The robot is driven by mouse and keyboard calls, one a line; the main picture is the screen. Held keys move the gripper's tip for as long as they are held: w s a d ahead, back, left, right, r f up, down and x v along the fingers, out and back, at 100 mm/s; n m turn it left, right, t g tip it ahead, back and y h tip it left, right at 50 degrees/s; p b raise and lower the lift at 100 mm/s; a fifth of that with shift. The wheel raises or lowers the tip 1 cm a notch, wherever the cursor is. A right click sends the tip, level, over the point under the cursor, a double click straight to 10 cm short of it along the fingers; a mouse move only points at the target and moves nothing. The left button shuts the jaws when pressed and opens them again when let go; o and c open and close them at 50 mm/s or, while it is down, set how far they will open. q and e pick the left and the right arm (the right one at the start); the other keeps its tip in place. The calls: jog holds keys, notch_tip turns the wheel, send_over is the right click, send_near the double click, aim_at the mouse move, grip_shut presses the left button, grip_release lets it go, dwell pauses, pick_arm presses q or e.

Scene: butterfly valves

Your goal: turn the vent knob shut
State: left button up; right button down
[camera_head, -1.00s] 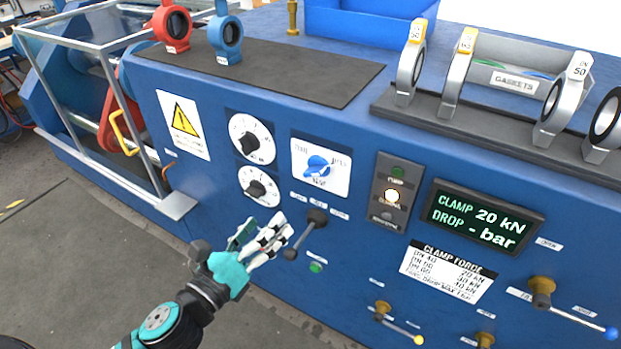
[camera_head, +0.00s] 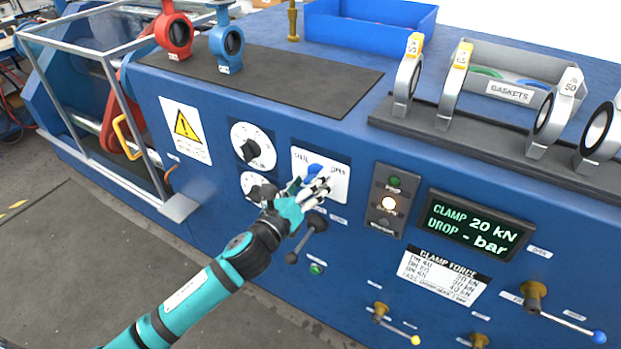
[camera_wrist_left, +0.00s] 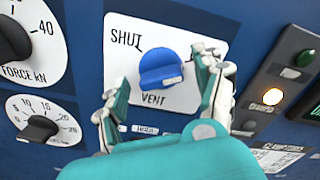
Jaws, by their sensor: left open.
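The vent knob is a blue knob (camera_wrist_left: 161,69) on a white plate (camera_wrist_left: 122,78) marked SHUT and VENT in the left wrist view. In the head view the blue knob (camera_head: 314,171) shows just above my left gripper (camera_head: 312,188), which covers its lower part. My left gripper is open, with its two fingers (camera_wrist_left: 160,105) below and to either side of the knob in the left wrist view. The right finger overlaps the plate's right side. Whether a finger touches the knob I cannot tell. My right gripper is in neither view.
A black-handled lever (camera_head: 310,237) sits just below the plate. Two dials, the upper one (camera_head: 252,146), are left of it. A panel with a lit lamp (camera_head: 389,204) and the display (camera_head: 475,228) are to the right. The floor at lower left is clear.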

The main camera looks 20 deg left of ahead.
pick_arm(q)
jog(key=shift+w+d, duration=0.1)
jog(key=shift+w, duration=0.25)
jog(key=shift+c, duration=0.4)
jog(key=c, duration=1.1)
